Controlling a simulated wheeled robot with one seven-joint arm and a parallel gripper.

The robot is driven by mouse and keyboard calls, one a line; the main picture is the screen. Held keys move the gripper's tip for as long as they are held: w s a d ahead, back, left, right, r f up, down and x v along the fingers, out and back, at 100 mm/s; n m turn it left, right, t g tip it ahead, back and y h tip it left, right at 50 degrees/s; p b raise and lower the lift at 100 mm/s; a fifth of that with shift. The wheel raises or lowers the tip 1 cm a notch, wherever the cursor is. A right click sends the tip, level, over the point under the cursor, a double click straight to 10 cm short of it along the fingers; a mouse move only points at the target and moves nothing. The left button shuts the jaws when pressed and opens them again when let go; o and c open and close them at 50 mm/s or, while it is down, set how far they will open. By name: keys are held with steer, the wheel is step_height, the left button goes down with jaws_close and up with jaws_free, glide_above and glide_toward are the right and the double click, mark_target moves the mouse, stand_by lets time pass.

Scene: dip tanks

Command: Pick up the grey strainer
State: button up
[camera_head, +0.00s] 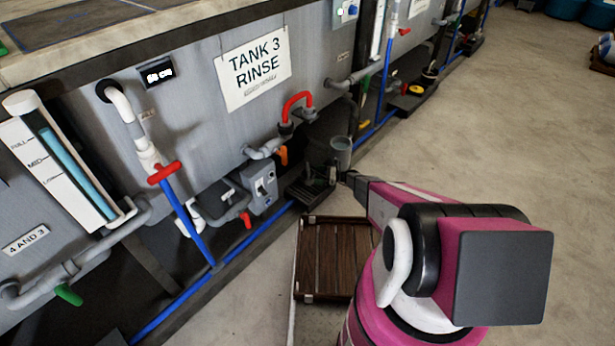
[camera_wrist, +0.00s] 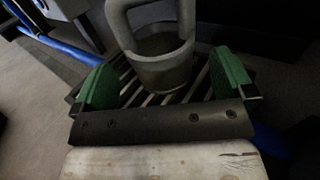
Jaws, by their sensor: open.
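The grey strainer (camera_head: 341,150) is a bucket-shaped vessel with a tall looped handle. In the wrist view, the strainer (camera_wrist: 163,70) stands upright over a dark slatted rack (camera_wrist: 140,97), just ahead of my gripper. My gripper (camera_wrist: 165,82) is open, with one green finger pad on each side of the strainer's lower body. There is a gap between each pad and the strainer, and nothing is held. In the head view my gripper (camera_head: 338,177) is by the strainer at the foot of the tanks, partly hidden by my arm. The top of the handle is cut off in the wrist view.
A brown slatted wooden mat (camera_head: 335,255) lies on the floor in front. The grey tank wall with a "TANK 3 RINSE" sign (camera_head: 255,68), a pump box (camera_head: 262,185) and a red-handled pipe (camera_head: 297,100) stand close left. Open concrete floor (camera_head: 500,130) is to the right.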

mark_target(301, 173)
steer(key=shift+w+a+f, duration=0.1)
steer(key=shift+a, duration=2.8)
steer(key=c, duration=0.7)
steer(key=shift+o, duration=0.2)
steer(key=shift+r, duration=0.2)
